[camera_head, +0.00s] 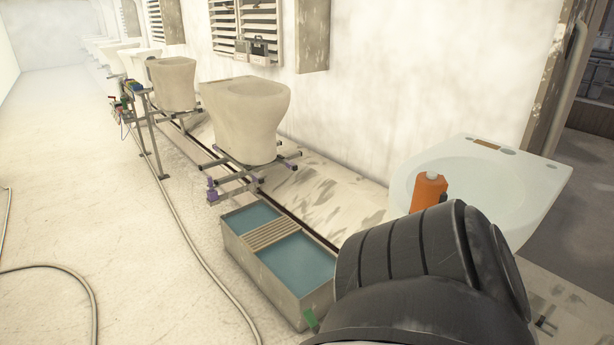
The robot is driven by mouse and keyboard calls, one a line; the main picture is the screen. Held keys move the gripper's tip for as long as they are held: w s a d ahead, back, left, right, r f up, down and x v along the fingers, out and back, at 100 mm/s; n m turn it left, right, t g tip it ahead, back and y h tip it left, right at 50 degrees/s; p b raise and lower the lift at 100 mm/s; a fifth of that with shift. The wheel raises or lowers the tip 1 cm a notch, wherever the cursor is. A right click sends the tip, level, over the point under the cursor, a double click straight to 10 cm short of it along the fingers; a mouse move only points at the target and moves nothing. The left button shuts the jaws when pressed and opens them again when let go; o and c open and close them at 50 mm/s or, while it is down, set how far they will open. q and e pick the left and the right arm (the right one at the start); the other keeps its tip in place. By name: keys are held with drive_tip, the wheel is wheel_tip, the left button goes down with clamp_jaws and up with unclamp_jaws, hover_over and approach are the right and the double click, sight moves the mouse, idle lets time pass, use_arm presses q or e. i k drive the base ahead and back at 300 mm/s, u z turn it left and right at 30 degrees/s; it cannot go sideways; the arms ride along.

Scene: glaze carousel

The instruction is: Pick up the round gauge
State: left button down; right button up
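I cannot make out a round gauge anywhere in the head view. A dark, ribbed part of my arm fills the lower right, and its gripper is not visible. An orange object with a white top (429,192) shows just above that arm part, in front of the white basin. Its lower end is hidden, and I cannot tell whether it is held. My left gripper is out of view.
A trough of blue-green liquid (231,245) with a slatted rack stands left of my arm. A white basin (548,185) is at right. Toilet bowls (246,115) line a floor rail. A small tool stand (150,120) and a hose (185,232) lie left. The left floor is mostly clear.

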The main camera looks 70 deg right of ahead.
sight(427, 193)
drive_tip(key=u, duration=0.8)
drive_tip(key=k, duration=2.45)
drive_tip(key=z, duration=1.8)
drive_tip(key=i, duration=0.5)
drive_tip(key=z, duration=0.75)
drive_tip(key=k, duration=0.65)
drive_tip(key=u, duration=0.25)
drive_tip(key=i, duration=0.45)
